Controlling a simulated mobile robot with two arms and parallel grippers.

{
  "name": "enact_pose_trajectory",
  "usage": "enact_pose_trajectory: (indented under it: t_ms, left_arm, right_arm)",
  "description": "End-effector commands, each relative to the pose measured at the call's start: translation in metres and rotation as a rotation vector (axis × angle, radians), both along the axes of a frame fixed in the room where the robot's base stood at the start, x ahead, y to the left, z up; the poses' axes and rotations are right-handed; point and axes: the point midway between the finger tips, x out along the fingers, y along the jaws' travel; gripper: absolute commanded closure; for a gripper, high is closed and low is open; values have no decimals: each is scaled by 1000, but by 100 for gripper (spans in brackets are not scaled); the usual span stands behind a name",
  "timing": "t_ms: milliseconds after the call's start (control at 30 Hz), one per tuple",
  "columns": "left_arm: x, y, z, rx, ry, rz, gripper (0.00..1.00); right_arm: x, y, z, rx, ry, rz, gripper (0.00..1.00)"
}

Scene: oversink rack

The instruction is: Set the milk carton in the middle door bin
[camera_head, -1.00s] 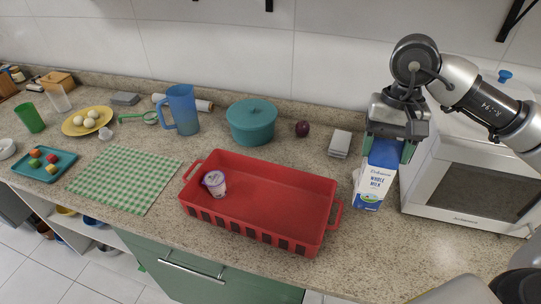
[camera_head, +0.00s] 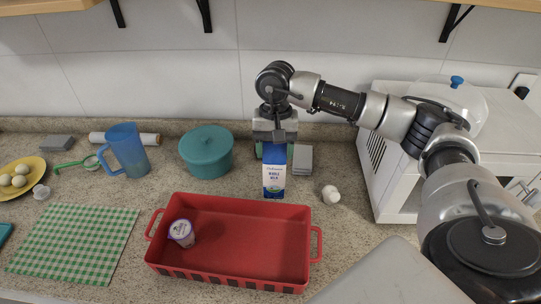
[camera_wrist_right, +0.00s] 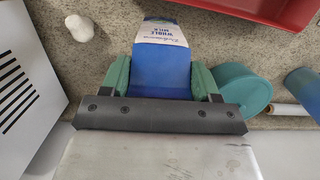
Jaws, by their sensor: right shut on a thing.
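The milk carton (camera_head: 274,181) is blue and white and stands upright behind the right part of the red tray. I cannot tell whether its base touches the counter. My right gripper (camera_head: 274,152) is above it, shut on its blue upper part. In the right wrist view, the carton (camera_wrist_right: 163,62) sits between the two green fingers of the gripper (camera_wrist_right: 160,82). I see no door bin that I can recognise in these views. My left gripper is not in view.
The red tray (camera_head: 240,206) holds a small purple-and-white cup (camera_head: 181,232). A teal pot (camera_head: 206,152) is left of the carton, a grey block (camera_head: 303,159) close behind it on the right. A white lump (camera_head: 330,194) and a white microwave (camera_head: 392,190) are further right.

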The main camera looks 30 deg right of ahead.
Motion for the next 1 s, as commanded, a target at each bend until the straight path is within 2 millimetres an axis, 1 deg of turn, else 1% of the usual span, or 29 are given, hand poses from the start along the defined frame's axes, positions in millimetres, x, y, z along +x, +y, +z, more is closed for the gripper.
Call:
enact_pose_trajectory:
  t_ms: [33, 133, 233, 367, 500, 733, 867, 900, 967, 1000]
  left_arm:
    - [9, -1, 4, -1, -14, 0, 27]
    - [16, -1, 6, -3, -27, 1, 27]
    - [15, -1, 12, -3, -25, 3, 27]
    - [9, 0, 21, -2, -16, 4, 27]
    - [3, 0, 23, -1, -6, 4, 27]
    - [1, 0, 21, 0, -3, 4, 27]
    - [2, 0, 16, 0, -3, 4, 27]
    - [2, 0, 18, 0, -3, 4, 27]
    - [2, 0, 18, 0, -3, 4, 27]
    - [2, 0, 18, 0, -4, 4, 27]
  right_arm:
    - [5, 2, 0, 2, -1, 1, 100]
    - [9, 4, -5, 1, -2, 0, 100]
    - [9, 4, -14, 0, 1, -1, 100]
    - [9, 4, -33, 0, 2, 0, 100]
    - [9, 3, -44, 0, -1, 0, 100]
    - [9, 4, -46, 0, -3, 0, 100]
    - [9, 4, -49, 0, -3, 0, 100]
    - [9, 3, -49, -1, -1, 0, 34]
    - [9, 3, -48, 0, 0, 0, 25]
    - [9, 3, -48, 0, 0, 0, 19]
